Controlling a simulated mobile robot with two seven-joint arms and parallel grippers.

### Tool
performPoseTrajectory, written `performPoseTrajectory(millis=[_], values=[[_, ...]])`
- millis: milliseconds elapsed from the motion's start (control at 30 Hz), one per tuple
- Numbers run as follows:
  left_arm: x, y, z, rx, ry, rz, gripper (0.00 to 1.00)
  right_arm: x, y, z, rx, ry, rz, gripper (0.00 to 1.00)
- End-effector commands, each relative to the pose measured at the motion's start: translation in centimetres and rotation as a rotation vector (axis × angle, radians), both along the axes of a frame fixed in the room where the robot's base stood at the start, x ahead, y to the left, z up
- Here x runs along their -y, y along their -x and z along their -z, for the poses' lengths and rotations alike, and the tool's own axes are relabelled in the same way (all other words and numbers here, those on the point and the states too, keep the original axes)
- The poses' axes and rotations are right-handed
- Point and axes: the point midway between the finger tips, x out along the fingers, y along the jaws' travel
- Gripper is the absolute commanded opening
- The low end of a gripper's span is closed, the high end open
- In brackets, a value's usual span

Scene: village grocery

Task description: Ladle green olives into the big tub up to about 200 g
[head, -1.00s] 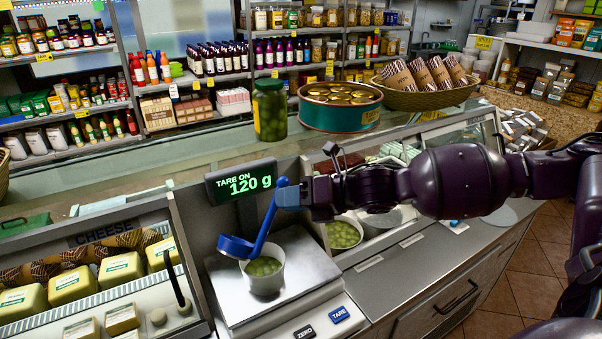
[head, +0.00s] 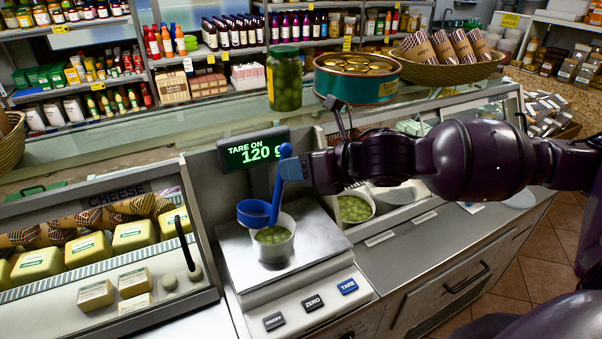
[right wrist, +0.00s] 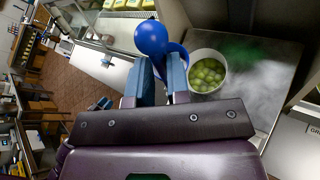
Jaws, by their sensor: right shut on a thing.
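The big tub (head: 273,252) is white, stands on the scale's steel plate (head: 236,262) and holds green olives. It also shows in the right wrist view (right wrist: 193,84). The scale display (head: 252,151) reads "TARE ON 120 g", its last part behind the ladle handle. My right gripper (head: 290,168) is shut on the handle of the blue ladle (head: 258,211). The ladle's bowl is at the tub's left rim; I cannot see whether it holds olives. In the right wrist view the gripper's fingers (right wrist: 157,78) are around the handle. My left gripper is not in view.
A container of green olives (head: 354,207) sits in the counter right of the scale, partly under my right arm. A cheese case (head: 110,195) stands left. A jar of olives (head: 284,80), a round tin (head: 352,88) and a basket (head: 445,70) stand on the counter top behind.

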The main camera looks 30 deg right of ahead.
Motion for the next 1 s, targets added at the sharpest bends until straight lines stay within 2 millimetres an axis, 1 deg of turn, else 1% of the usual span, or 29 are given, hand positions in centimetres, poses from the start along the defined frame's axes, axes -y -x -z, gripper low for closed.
performPoseTrajectory(millis=[33, 200, 500, 700, 1000], values=[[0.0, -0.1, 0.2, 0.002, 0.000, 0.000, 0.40, -0.4, 0.2, -0.2, 0.016, 0.022, -0.003, 0.00], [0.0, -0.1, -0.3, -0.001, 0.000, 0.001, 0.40, -1.5, 0.7, -1.0, 0.067, 0.122, -0.003, 0.00], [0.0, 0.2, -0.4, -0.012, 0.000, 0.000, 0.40, -3.1, 1.5, -1.7, 0.137, 0.264, -0.002, 0.00], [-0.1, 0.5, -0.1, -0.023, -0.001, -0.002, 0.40, -3.5, 1.7, -1.8, 0.158, 0.303, -0.001, 0.00], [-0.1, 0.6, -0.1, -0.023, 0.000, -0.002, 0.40, -3.5, 1.8, -1.8, 0.158, 0.307, 0.000, 0.00]])
